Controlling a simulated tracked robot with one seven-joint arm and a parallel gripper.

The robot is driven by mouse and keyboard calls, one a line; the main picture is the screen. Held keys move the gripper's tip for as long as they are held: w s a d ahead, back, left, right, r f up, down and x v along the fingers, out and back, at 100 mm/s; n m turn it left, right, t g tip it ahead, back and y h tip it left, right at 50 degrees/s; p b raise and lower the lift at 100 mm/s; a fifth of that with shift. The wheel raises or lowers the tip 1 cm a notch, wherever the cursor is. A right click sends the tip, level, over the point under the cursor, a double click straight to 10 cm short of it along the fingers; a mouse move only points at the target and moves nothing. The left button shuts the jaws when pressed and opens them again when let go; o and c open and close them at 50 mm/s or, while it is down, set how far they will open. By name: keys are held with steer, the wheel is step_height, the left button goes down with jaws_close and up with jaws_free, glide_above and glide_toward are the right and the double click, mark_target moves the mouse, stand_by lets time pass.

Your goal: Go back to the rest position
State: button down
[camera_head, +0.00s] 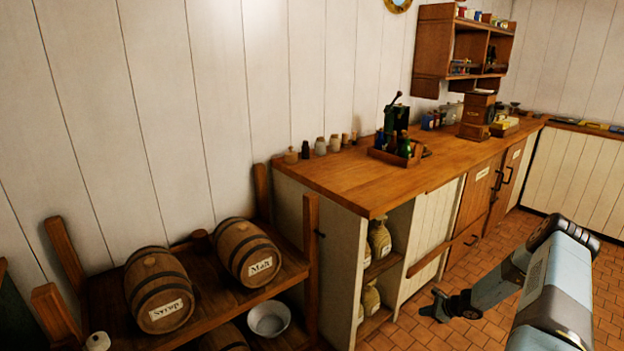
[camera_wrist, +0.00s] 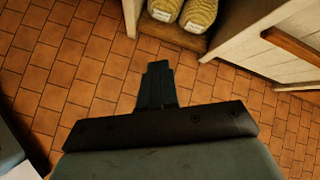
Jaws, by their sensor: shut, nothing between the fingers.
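My gripper (camera_head: 437,304) is at the lower right in the head view, on the end of my arm, out over the tiled floor in front of the wooden counter. It is shut and holds nothing. In the wrist view my gripper (camera_wrist: 156,84) points over bare floor tiles, with its fingers together. It is apart from the counter's open shelf.
The wooden counter (camera_head: 350,180) runs along the wall, with bottles and a grinder on top. Its open shelf holds woven jars (camera_head: 380,238), also in the wrist view (camera_wrist: 197,14). A rack at left holds barrels (camera_head: 158,288) and a bowl (camera_head: 268,319). The tiled floor (camera_head: 410,335) is clear.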

steer(key=a+r+n+g, duration=0.1)
steer(key=a+r+n, duration=0.2)
steer(key=r, duration=1)
steer(key=a+r+n, duration=0.4)
steer(key=r, duration=0.8)
steer(key=a+r+n+g, duration=0.1)
steer(key=a+r+n, duration=0.2)
steer(key=r, duration=1)
steer(key=s+a+r+n+h, duration=0.1)
steer(key=s+a+r+n, duration=0.1)
steer(key=r, duration=0.4)
steer(key=s+a+r+n+h, duration=0.1)
steer(key=s+a+r+n, duration=0.15)
steer(key=r, duration=0.35)
steer(key=s+a+r+n+h, duration=0.1)
steer(key=s+a+r+n, duration=0.15)
steer(key=s+r, duration=0.6)
steer(key=s+a+r+n+h, duration=0.1)
steer(key=s+a+r, duration=0.3)
steer(key=s+r, duration=0.4)
steer(key=s+r+n+h, duration=0.1)
steer(key=s+n, duration=0.1)
steer(key=s, duration=0.9)
steer(key=s+r+n+t+h, duration=0.1)
steer(key=s+r+n, duration=0.1)
steer(key=s, duration=0.9)
steer(key=shift+a+r, duration=0.3)
steer(key=shift+a, duration=0.05)
